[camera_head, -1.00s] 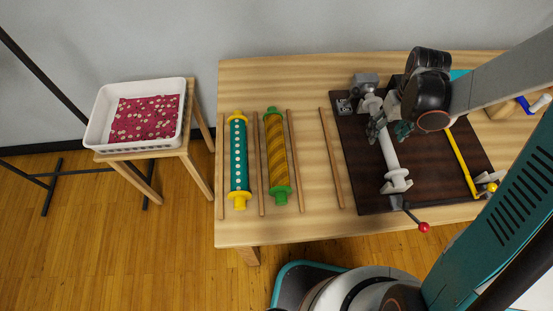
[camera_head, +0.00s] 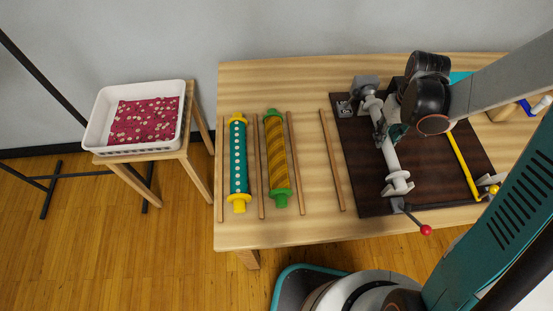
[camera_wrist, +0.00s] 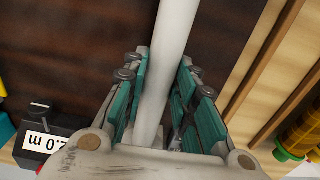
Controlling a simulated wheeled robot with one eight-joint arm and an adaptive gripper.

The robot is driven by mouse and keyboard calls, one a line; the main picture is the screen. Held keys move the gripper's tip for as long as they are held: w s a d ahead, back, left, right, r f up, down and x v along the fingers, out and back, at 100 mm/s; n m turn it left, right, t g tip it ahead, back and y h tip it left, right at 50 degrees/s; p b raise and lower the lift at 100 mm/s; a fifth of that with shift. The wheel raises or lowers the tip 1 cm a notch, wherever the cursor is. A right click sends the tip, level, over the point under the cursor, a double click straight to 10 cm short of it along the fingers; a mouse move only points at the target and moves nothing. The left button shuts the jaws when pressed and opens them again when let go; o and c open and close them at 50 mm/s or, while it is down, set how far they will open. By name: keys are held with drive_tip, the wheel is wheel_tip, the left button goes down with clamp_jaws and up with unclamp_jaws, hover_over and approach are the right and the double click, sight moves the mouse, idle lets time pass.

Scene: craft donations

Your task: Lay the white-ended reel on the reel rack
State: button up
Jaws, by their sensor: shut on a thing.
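The white-ended reel (camera_head: 390,157) has a bare white core and white ends. It lies lengthwise over the dark board, between a grey block at the back and the red-knobbed lever at the front. My gripper (camera_head: 387,132) is shut on its core near the middle; in the wrist view the core (camera_wrist: 168,45) runs between the teal finger pads (camera_wrist: 160,95). The reel rack is wooden rails (camera_head: 331,160) on the table. A yellow-ended teal dotted reel (camera_head: 238,160) and a green-ended gold reel (camera_head: 277,160) lie between rails. The gap right of the gold reel is empty.
The dark board (camera_head: 365,190) carries a yellow bar (camera_head: 461,160) on the right. A red-knobbed lever (camera_head: 425,230) juts past the table's front edge. A white tray of red dotted cloth (camera_head: 97,132) stands on a stool at left. A block labelled "2.0 m" (camera_wrist: 43,142) shows in the wrist view.

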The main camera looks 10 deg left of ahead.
drive_tip(key=shift+r+p, duration=2.6)
drive_tip(key=shift+r, duration=1.4)
